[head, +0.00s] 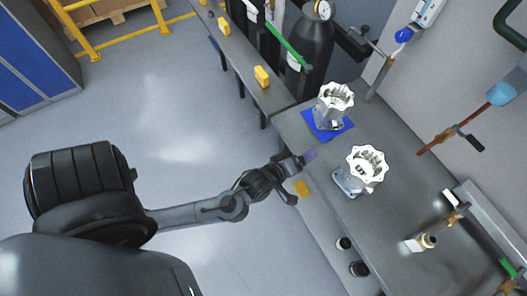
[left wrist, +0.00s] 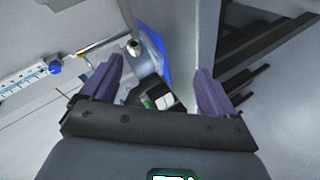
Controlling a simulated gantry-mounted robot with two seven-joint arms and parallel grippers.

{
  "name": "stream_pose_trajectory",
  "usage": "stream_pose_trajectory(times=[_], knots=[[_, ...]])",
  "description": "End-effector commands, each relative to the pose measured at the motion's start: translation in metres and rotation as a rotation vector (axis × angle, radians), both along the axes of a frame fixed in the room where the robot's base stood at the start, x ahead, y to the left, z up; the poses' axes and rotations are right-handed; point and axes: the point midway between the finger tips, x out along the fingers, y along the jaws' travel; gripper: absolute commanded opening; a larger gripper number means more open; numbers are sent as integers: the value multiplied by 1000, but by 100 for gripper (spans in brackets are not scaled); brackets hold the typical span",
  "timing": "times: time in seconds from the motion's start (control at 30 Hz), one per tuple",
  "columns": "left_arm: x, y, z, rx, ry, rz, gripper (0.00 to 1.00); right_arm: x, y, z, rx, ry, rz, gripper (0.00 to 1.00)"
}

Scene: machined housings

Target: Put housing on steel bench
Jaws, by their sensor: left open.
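Two pale metal housings with scalloped rims stand upright on the grey bench (head: 405,205) in the head view. The farther housing (head: 334,98) stands on a blue mat (head: 311,122). The nearer housing (head: 362,165) stands on the bare bench top. My left gripper (head: 307,164) is near the bench's left edge, beside the nearer housing and apart from both. In the left wrist view its purple fingers (left wrist: 158,70) are spread with nothing held between them. The blue mat (left wrist: 153,38) shows beyond them, with a grey metal part on it only partly visible. My right gripper is not in view.
A dark gas cylinder (head: 313,50) stands behind the farther housing. A narrow bench with yellow blocks (head: 262,76) runs away at the upper left. Small fittings (head: 426,241) lie on the bench's near right. Open floor lies left of the bench.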

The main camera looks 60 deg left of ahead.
Motion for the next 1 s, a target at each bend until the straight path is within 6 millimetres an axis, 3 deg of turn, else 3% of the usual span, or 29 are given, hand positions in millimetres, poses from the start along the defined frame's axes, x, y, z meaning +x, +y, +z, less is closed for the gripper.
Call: stream_pose_trajectory(times=[0.2, 0.4, 0.5, 0.67, 1.0], knots=[[-63, -33, -18, 381, 425, -497, 89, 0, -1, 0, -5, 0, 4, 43], [-122, -39, -20, 652, 663, -907, 89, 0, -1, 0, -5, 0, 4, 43], [-141, -37, -18, 728, 727, -1036, 89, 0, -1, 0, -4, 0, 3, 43], [-154, -35, -17, 779, 770, -1126, 89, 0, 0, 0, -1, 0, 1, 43], [-155, -35, -15, 782, 771, -1133, 89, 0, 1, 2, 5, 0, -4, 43]])
